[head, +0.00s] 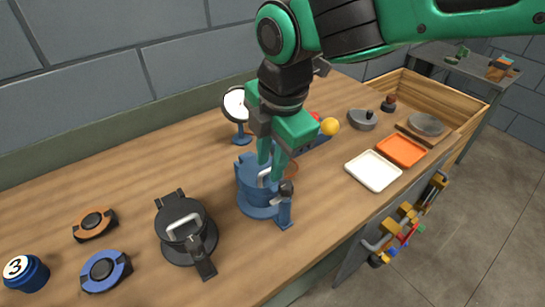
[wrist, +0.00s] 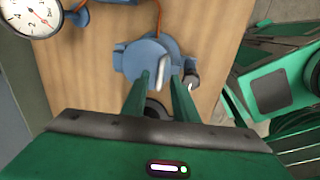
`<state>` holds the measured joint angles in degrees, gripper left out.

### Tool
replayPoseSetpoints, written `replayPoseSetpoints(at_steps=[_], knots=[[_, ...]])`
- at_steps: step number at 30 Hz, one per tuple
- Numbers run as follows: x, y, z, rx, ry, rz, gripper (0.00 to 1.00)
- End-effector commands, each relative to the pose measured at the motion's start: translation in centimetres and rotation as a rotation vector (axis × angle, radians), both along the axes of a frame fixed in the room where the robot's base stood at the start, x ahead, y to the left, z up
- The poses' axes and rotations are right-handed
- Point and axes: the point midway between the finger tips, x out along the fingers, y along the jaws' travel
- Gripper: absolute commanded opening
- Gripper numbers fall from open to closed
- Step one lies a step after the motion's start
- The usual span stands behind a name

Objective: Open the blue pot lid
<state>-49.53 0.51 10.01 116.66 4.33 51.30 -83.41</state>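The blue pot (head: 257,207) stands on the wooden bench in the middle of the head view. Its blue lid (wrist: 139,58) has a pale upright handle (wrist: 164,72), which also shows in the head view (head: 264,179). A dark-knobbed clamp (head: 287,190) stands at the pot's right side. My green gripper (head: 271,160) is over the pot, pointing down. In the wrist view its fingers (wrist: 159,77) are apart, with the handle between them and a visible gap at the left. I cannot tell whether the lid is seated, and my fingers hide part of it.
A black pot (head: 187,235) with a handle and latch stands left of the blue pot. A dial gauge (head: 236,107) stands behind it. White (head: 373,171) and orange (head: 401,151) trays lie to the right. The bench between the pots is clear.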

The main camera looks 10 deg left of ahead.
Motion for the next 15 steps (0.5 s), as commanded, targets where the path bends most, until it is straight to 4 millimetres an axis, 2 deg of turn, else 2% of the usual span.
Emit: replayPoseSetpoints(at_steps=[5, 6, 9, 15], knots=[[0.01, 0.01, -0.01, 0.000, 0.000, 0.000, 0.26], [0.01, 0.01, -0.01, 0.000, 0.000, 0.000, 0.24], [0.01, 0.01, 0.00, 0.000, 0.000, 0.000, 0.00], [0.01, 0.01, 0.01, 0.000, 0.000, 0.000, 0.00]])
